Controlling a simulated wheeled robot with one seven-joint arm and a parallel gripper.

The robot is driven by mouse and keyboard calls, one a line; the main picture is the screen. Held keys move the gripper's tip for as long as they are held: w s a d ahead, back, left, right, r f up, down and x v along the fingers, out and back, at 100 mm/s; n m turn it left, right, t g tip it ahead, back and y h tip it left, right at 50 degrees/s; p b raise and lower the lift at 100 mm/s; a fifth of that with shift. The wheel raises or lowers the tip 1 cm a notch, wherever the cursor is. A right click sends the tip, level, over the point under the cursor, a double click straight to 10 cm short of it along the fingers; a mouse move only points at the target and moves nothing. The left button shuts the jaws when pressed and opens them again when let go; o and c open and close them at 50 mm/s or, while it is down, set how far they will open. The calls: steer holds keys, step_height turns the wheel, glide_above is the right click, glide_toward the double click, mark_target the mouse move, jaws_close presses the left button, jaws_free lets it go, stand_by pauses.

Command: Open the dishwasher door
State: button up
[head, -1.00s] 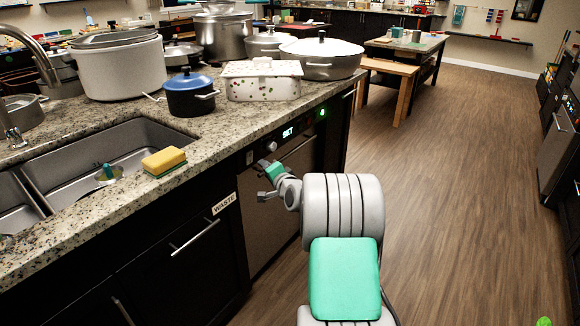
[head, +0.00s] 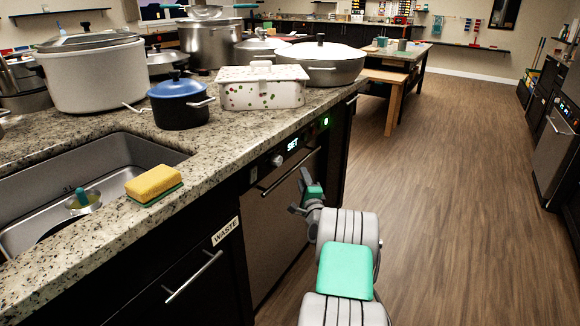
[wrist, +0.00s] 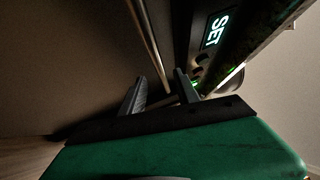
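The dishwasher (head: 284,218) is built in under the counter, with a steel front and a dark panel with a lit SET display (head: 292,144). Its door looks shut. A bar handle (head: 282,178) runs across the top of the door; in the wrist view the bar (wrist: 151,42) comes down toward the gap between the fingers. My gripper (head: 298,190) is in front of the door, near the handle's right part. In the wrist view my gripper (wrist: 160,88) is open, one finger on each side of the bar's line. I cannot tell whether it touches the bar.
A WASTE cabinet (head: 186,270) with its own handle is left of the dishwasher. The granite counter (head: 235,130) above holds a sponge (head: 153,183), a blue-lidded pot (head: 180,102), a spotted dish (head: 262,88) and several larger pots. The wooden floor (head: 440,200) on the right is clear.

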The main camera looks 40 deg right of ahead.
mark_target(296, 168)
steer(key=x, duration=0.4)
steer(key=a+b+x, duration=0.1)
steer(key=x, duration=0.1)
steer(key=shift+w, duration=0.4)
steer(key=shift+w+d+r, duration=0.1)
steer(key=shift+w+d, duration=0.1)
steer(key=shift+w, duration=0.1)
jaws_close()
stand_by(0.6)
